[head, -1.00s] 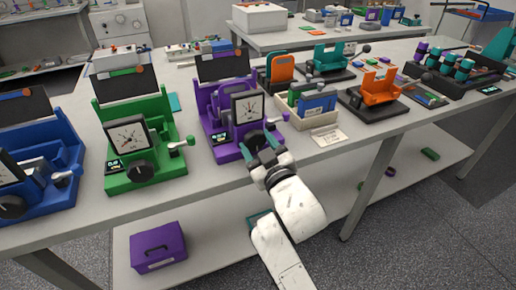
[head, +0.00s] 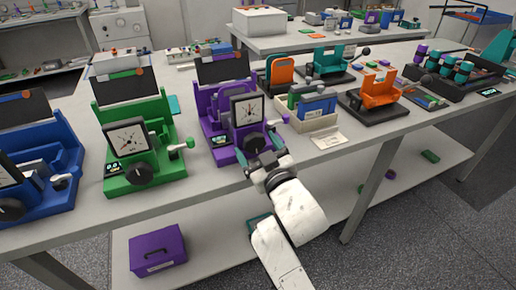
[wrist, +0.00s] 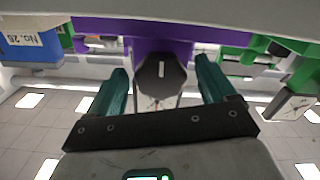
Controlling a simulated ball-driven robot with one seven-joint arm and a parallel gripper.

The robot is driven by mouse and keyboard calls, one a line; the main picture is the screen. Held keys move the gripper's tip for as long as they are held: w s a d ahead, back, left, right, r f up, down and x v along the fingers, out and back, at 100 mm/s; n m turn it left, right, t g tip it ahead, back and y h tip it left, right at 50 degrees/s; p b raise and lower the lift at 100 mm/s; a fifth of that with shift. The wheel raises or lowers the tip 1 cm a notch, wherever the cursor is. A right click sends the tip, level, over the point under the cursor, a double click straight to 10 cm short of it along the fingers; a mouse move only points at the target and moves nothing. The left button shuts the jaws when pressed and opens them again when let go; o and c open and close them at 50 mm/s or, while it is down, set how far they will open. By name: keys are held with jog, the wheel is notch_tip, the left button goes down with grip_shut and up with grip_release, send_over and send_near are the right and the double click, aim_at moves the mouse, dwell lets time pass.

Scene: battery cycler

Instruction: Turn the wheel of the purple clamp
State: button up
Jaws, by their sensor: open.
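The purple clamp (head: 208,104) stands on the table between the green clamp and a box of cards, with a dial gauge (head: 247,109) on its front. Its dark wheel (head: 253,143) sits below the gauge, partly hidden behind my gripper (head: 259,148). In the wrist view the wheel (wrist: 161,82) is a dark faceted knob with a pale mark, in front of the purple body (wrist: 130,30). My gripper (wrist: 161,68) is open, with one teal finger on each side of the wheel. Gaps show between the fingers and the wheel.
A green clamp (head: 135,135) and a blue clamp (head: 40,165) stand to the left. A beige box of cards (head: 305,122) and an orange device on a black base (head: 377,90) stand to the right.

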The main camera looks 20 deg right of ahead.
jog(key=shift+s, duration=0.1)
jog(key=s, duration=1)
jog(key=shift+s, duration=0.35)
jog(key=shift+r, duration=0.1)
dwell(0.6)
jog(key=w+n+p, duration=0.2)
jog(key=w, duration=0.3)
jog(key=w+n+p, duration=0.3)
jog(key=w, duration=0.1)
jog(key=shift+w+a+r, duration=0.1)
jog(key=shift+w+r, duration=0.05)
jog(key=shift+w, duration=0.25)
